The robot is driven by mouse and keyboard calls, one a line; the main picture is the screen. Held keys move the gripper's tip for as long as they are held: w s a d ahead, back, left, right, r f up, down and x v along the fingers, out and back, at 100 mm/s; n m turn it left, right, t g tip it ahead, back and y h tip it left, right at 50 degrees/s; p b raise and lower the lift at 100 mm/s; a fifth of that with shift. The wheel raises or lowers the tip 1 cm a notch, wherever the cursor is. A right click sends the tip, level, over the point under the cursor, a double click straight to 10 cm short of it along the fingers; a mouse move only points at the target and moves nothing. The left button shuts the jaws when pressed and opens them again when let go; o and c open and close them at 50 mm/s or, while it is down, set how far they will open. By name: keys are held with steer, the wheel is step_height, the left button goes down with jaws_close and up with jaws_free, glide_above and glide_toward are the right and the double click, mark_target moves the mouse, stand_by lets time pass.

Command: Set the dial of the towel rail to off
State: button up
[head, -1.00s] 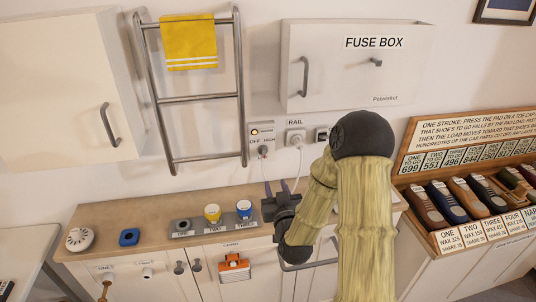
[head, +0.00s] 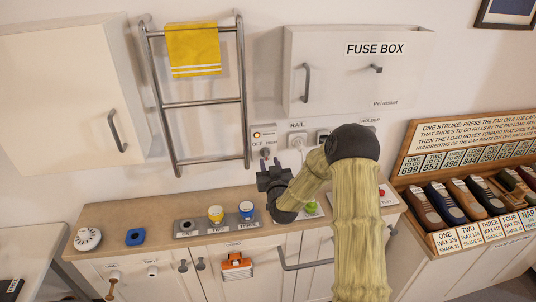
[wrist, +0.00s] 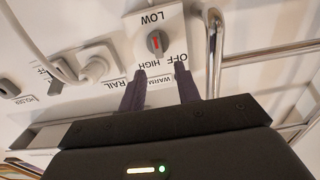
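The towel rail's dial (wrist: 156,42) is a round grey knob with a red mark on a white plate (wrist: 172,18). The plate reads LOW, HIGH and OFF, upside down in the wrist view. The red mark lies along the line between LOW and HIGH; which end is the pointer I cannot tell for certain.
A plugged-in socket marked RAIL (wrist: 95,65) with a white cord is beside the dial plate. The rail's metal tubes (wrist: 214,50) pass close to one finger. The fuse box (head: 355,75) hangs above right.

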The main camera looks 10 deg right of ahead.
mark_target(266, 153)
steer(key=shift+w+p, duration=0.5)
steer(key=shift+w, duration=1.8)
jaws_close()
steer(key=shift+d, duration=0.1)
